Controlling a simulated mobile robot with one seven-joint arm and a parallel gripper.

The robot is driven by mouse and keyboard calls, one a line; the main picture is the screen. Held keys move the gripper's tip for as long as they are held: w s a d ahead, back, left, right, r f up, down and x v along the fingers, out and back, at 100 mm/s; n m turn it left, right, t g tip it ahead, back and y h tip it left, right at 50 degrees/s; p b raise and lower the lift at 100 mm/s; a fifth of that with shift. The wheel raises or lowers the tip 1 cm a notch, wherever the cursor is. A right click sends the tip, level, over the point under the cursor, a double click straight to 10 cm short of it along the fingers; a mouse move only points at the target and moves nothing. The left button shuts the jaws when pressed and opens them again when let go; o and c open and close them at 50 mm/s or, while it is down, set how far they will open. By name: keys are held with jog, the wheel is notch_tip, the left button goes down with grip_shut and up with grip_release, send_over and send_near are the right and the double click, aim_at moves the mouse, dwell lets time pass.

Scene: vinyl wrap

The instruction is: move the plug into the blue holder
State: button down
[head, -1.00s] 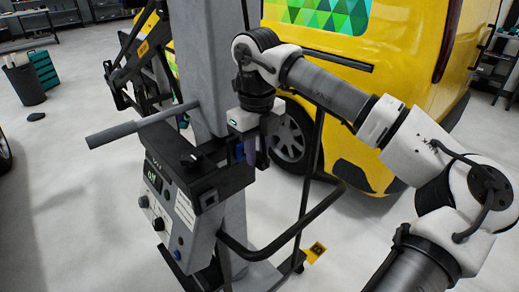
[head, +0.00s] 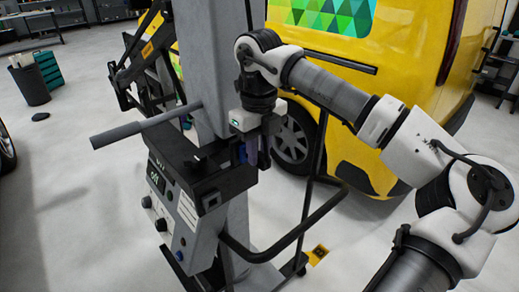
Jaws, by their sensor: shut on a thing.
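My gripper (head: 257,152) points down beside the grey column, at the right of the black bracket (head: 220,180) on the machine. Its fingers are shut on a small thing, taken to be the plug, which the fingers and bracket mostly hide. A small blue part (head: 242,153), apparently the blue holder, shows just left of the fingers, close to them. I cannot tell whether the plug touches it or is inside it.
The grey column (head: 203,65) carries a control box (head: 170,205) with knobs and a long grey bar (head: 145,125). A black bent rail (head: 290,240) runs below my gripper. A yellow van (head: 420,60) stands close behind my arm.

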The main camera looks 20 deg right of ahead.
jog(key=shift+w+a, duration=0.3)
jog(key=shift+w, duration=0.55)
dwell(1.8)
jog(key=c, duration=1.1)
grip_release()
jog(key=shift+c, duration=0.2)
notch_tip(320, 180, up, 14)
jog(key=b, duration=0.1)
